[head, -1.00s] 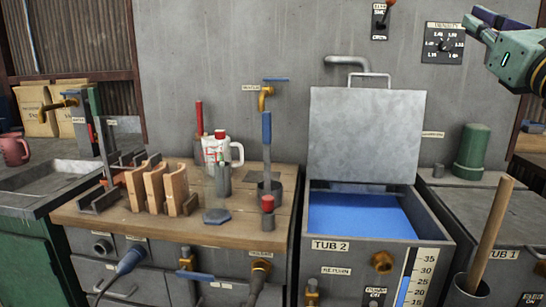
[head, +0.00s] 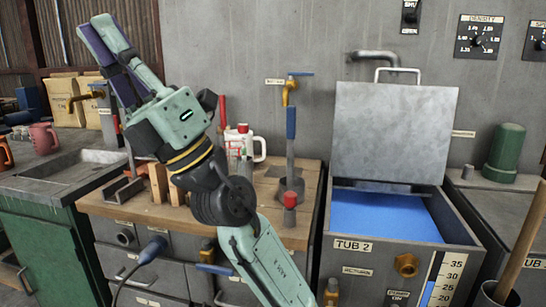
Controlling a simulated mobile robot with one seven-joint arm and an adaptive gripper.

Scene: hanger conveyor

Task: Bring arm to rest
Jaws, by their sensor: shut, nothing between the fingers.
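My gripper (head: 108,38) is at the upper left of the head view, at the end of my pale green arm (head: 262,262). Its purple-edged fingers point up and to the left and are shut with nothing between them. The arm rises from the bottom middle and crosses in front of the wooden bench (head: 150,212). The gripper appears in front of the back wall, above the bench and sink.
An open tub marked TUB 2 (head: 345,245) holds blue liquid, its grey lid (head: 395,130) raised. A white and red jug (head: 260,147) and a blue-handled tool (head: 291,122) stand on the bench. A sink (head: 75,165) is at left. A wooden handle (head: 522,240) stands at right.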

